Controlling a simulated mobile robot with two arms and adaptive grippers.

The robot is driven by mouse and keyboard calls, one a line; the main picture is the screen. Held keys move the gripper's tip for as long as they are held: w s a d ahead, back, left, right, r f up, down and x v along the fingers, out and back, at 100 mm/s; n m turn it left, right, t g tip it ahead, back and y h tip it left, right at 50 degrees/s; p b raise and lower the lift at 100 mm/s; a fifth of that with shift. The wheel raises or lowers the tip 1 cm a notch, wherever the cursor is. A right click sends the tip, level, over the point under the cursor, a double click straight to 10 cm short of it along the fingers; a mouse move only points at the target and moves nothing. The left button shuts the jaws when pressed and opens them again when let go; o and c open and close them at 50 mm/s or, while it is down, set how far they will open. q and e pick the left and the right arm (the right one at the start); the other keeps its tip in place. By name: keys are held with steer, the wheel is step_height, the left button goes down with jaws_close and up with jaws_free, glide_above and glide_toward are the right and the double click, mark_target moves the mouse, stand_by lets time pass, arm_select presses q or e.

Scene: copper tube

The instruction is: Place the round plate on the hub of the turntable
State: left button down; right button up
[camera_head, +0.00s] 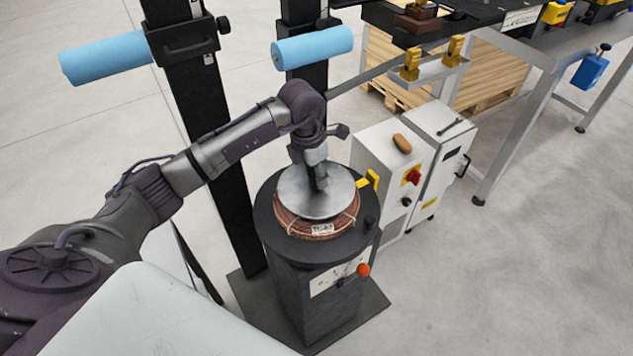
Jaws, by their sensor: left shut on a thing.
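The round plate (298,203) is a silvery disc over the turntable (275,240), inside or just above the copper tube coil (297,229). My left gripper (321,185) is shut on the round plate near its middle, reaching down from above. The plate looks level. I cannot tell whether it touches the hub, which is hidden under it. The turntable is a black round top on a dark pedestal. The coil carries a white label at its front. My right gripper is not in view.
A white control box (382,160) with a red switch stands right of the turntable. Black posts with blue rollers (312,47) stand behind and left. A metal-framed bench (520,115) is at the upper right. The floor at lower right is clear.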

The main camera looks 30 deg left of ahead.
mark_target(316, 186)
arm_select(q)
step_height(316, 186, down, 3)
steer(key=shift+f+p, duration=0.15)
steer(key=shift+p, duration=0.35)
steer(key=shift+f, duration=0.2)
steer(key=shift+f, duration=0.1)
steer(key=c, duration=0.7)
jaws_free()
